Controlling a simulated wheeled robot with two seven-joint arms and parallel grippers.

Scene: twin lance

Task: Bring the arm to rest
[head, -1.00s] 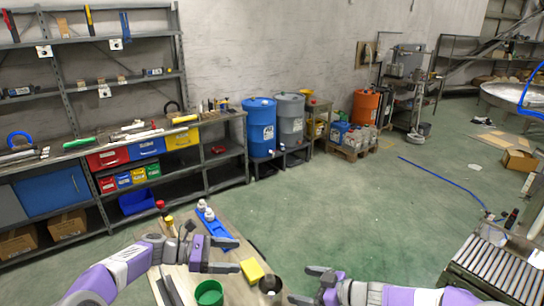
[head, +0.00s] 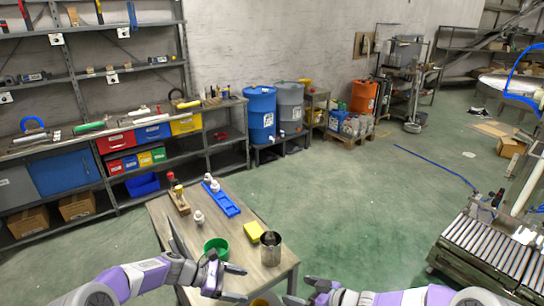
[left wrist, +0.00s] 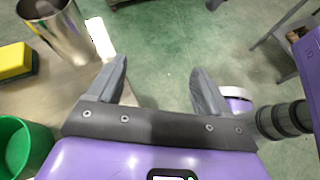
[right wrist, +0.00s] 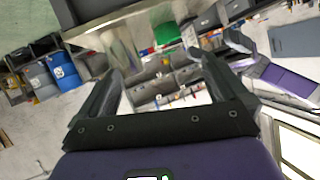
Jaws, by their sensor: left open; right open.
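My left gripper (head: 240,284) is open and empty over the near edge of the wooden table in the head view. In the left wrist view its two fingers (left wrist: 155,88) stand apart with only floor and table edge between them. My right gripper (head: 296,291) is open near the bottom of the head view, right of the table. In the right wrist view its fingers (right wrist: 158,88) are apart with nothing held between them. Both arms come in low from the bottom corners.
The wooden table (head: 165,222) bears a green container (head: 216,246), a yellow sponge (head: 254,231), a metal cup (head: 271,248), a blue tray (head: 222,199) and small bottles. A roller conveyor (head: 490,252) stands at right. Green floor between them is clear.

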